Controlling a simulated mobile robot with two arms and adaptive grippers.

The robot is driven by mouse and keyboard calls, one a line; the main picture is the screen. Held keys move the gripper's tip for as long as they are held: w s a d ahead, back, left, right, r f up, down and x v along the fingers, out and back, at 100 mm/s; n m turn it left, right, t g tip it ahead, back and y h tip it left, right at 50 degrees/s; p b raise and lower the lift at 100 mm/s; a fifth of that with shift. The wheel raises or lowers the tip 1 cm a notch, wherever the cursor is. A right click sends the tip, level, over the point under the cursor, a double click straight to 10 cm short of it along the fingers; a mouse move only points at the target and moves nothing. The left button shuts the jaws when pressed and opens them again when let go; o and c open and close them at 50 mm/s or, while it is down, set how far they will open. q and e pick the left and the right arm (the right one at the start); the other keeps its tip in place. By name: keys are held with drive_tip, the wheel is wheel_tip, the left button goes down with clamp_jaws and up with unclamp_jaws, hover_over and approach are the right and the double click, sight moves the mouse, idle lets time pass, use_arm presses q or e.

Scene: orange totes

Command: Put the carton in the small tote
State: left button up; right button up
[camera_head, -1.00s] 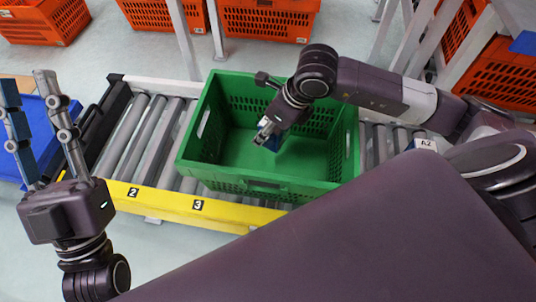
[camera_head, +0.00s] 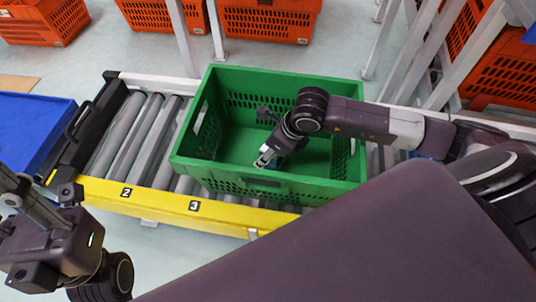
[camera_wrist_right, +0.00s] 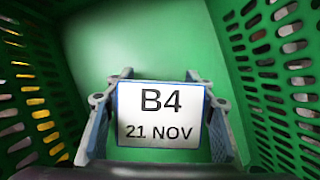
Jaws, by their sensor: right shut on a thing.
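The carton (camera_wrist_right: 160,116) has a white face reading "B4, 21 NOV" and thin blue edges in the right wrist view. My right gripper (camera_wrist_right: 158,128) is shut on it, one finger on each side. In the head view my right gripper (camera_head: 268,158) reaches down inside the green tote (camera_head: 215,172), and the carton is mostly hidden behind it. The green tote stands upright on the rollers. Whether the carton touches the tote floor cannot be told. My left gripper (camera_head: 38,205) is at the lower left, outside the tote, its fingertips cut off or unclear.
The green tote sits on a roller conveyor with a yellow front rail (camera_head: 150,203) marked 2 and 3. A blue surface (camera_head: 30,125) is at the left. Orange totes (camera_head: 268,22) stand at the back and right. Grey metal posts (camera_head: 187,45) rise behind the conveyor.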

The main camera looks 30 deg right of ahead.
drive_tip(key=shift+f, duration=0.4)
drive_tip(key=shift+r, duration=0.1)
drive_tip(key=o, duration=1.5)
drive_tip(key=shift+o, duration=0.2)
